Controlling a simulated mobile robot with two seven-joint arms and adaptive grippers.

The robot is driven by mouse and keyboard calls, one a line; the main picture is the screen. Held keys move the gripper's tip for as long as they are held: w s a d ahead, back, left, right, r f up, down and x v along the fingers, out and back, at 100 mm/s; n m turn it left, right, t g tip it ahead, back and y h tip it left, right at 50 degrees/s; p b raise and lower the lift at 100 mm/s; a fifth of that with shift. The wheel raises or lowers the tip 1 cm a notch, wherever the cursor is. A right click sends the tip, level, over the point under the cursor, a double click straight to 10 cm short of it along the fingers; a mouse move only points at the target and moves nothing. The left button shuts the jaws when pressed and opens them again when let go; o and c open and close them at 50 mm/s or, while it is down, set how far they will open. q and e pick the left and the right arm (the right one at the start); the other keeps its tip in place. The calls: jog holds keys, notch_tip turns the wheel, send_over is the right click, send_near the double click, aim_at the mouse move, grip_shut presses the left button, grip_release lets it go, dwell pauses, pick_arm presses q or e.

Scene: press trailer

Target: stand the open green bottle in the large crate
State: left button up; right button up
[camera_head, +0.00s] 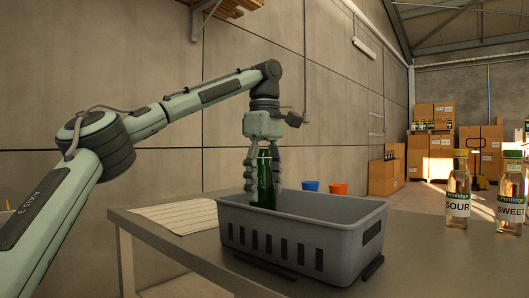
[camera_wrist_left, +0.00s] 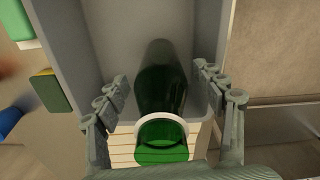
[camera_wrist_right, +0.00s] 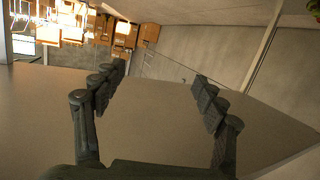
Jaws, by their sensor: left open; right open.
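The green bottle (camera_head: 264,182) stands upright in the large grey crate (camera_head: 300,246), at its left end; the crate's front wall hides its lower part. My left gripper (camera_head: 264,180) points down around the bottle's upper part, one finger on each side. In the left wrist view the bottle (camera_wrist_left: 162,85) lies between the open fingers of my left gripper (camera_wrist_left: 165,90), with gaps on both sides. Its pale-rimmed top faces the camera. My right gripper (camera_wrist_right: 160,85) is open and empty in the right wrist view; it does not show in the head view.
A slatted pale mat (camera_head: 178,215) lies left of the crate on the grey table (camera_head: 420,260). Bottles labelled SOUR (camera_head: 457,200) and SWEET (camera_head: 511,205) stand at the right. Cardboard boxes are stacked far back.

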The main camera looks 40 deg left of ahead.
aim_at(265, 153)
pick_arm(q)
notch_tip(265, 153, up, 4)
jog(key=shift+f+p, duration=0.1)
jog(key=shift+p, duration=1.05)
notch_tip(265, 153, up, 3)
jog(key=shift+r+p, duration=0.1)
jog(key=shift+p, duration=0.95)
pick_arm(e)
jog(key=s+d+f+m+g+h, duration=0.2)
jog(key=s+d+f+g+h, duration=0.4)
jog(key=s+d+f+g, duration=0.65)
pick_arm(q)
jog(key=shift+r+p, duration=0.5)
jog(key=shift+r, duration=0.1)
notch_tip(265, 153, up, 3)
jog(key=shift+r+p, duration=0.1)
jog(key=shift+p, duration=0.95)
jog(key=shift+r, duration=0.1)
pick_arm(e)
notch_tip(265, 153, down, 8)
jog(key=d, duration=0.2)
jog(key=shift+d+f+t, duration=0.15)
jog(key=shift+d+t, duration=0.15)
jog(key=shift+t, duration=0.05)
